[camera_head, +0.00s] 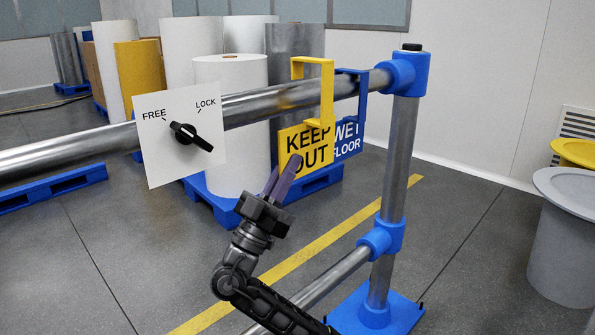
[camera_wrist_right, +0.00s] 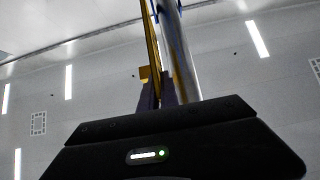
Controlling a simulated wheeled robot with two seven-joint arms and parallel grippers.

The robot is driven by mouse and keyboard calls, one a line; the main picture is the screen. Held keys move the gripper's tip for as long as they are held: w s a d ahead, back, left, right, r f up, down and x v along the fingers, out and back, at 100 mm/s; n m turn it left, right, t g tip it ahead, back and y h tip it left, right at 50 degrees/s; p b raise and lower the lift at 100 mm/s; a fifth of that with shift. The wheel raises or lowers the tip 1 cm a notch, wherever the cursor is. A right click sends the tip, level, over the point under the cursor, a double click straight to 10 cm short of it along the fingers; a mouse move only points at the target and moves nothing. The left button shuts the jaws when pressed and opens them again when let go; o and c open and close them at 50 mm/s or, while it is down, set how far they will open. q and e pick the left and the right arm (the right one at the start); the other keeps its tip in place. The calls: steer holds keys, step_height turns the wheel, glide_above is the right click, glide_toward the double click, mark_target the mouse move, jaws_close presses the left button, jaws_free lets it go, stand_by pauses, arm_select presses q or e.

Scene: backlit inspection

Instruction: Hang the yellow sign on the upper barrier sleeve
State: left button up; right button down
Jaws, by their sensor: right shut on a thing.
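The yellow KEEP OUT sign (camera_head: 304,150) faces me in front of the upper steel rail (camera_head: 262,103). Its square yellow hook (camera_head: 327,92) spans over the rail, one leg in front; the top bar sits clear above the rail. The other leg's lower end is hard to see. My right gripper (camera_head: 285,178) is shut on the sign's lower left part. The right wrist view shows the sign edge-on (camera_wrist_right: 153,52) at the fingers (camera_wrist_right: 158,95). The upper blue sleeve (camera_head: 407,73) joins rail and post at right. My left gripper is out of view.
A blue WET FLOOR sign (camera_head: 348,140) hangs close behind and right of the yellow one. A white FREE/LOCK panel with a black knob (camera_head: 180,133) is on the rail at left. A lower rail (camera_head: 325,283) and post (camera_head: 399,150) stand near. White rolls (camera_head: 231,125) stand behind.

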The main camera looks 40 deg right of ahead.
steer(key=w+f+b, duration=0.2)
steer(key=w+f, duration=0.1)
steer(key=w, duration=0.2)
steer(key=shift+w+a+f, duration=0.15)
steer(key=shift+a+f, duration=0.1)
steer(key=shift+f, duration=0.15)
stand_by(0.3)
steer(key=c, duration=1.5)
jaws_free()
steer(key=v, duration=0.7)
steer(key=shift+a+f, duration=0.25)
steer(key=shift+f, duration=0.1)
steer(key=shift+a, duration=0.1)
